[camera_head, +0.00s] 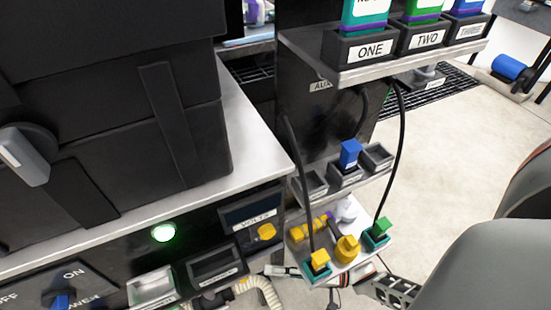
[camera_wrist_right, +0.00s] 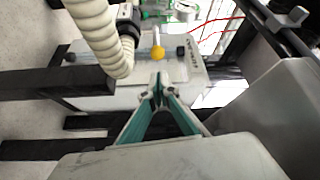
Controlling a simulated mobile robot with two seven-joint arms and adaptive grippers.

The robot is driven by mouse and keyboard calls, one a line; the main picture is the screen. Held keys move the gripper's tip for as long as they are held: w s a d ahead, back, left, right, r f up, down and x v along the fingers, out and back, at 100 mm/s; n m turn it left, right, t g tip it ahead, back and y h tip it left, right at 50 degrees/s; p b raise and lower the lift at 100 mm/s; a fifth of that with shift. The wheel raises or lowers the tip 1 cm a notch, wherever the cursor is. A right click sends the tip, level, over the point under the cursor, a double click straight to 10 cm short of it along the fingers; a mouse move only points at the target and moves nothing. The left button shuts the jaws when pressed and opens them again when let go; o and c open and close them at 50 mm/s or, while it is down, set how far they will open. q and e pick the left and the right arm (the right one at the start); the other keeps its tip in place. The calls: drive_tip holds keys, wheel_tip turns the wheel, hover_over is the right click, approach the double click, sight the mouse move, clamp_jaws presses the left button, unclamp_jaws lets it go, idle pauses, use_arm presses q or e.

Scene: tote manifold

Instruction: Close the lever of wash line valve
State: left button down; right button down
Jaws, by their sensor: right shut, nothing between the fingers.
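I cannot pick out the wash line valve or its lever with certainty. In the right wrist view a small yellow knob (camera_wrist_right: 157,53) stands on a pale box (camera_wrist_right: 188,70) with a label too small to read. My right gripper shows in the right wrist view (camera_wrist_right: 158,90), its teal-lined fingers closed together at the tips, empty, in front of the box and apart from the knob. In the head view my right gripper (camera_head: 374,288) is partly visible low, below the small shelf. My left gripper is not in view.
A ribbed hose (camera_wrist_right: 100,35) hangs left of the gripper, with dark bars (camera_wrist_right: 60,84) below it. In the head view a small shelf (camera_head: 340,277) holds yellow and green plugs with black cables. A panel with a green lamp (camera_head: 163,233) is at left; open floor (camera_head: 450,140) lies right.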

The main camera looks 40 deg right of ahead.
drive_tip(key=x, duration=0.5)
drive_tip(key=shift+w+a+f+b, duration=0.15)
drive_tip(key=shift+a+b, duration=0.1)
drive_tip(key=shift+b, duration=0.15)
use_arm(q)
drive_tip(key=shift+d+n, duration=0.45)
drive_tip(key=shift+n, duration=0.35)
use_arm(e)
drive_tip(key=shift+w+a, duration=0.4)
drive_tip(key=shift+w, duration=0.15)
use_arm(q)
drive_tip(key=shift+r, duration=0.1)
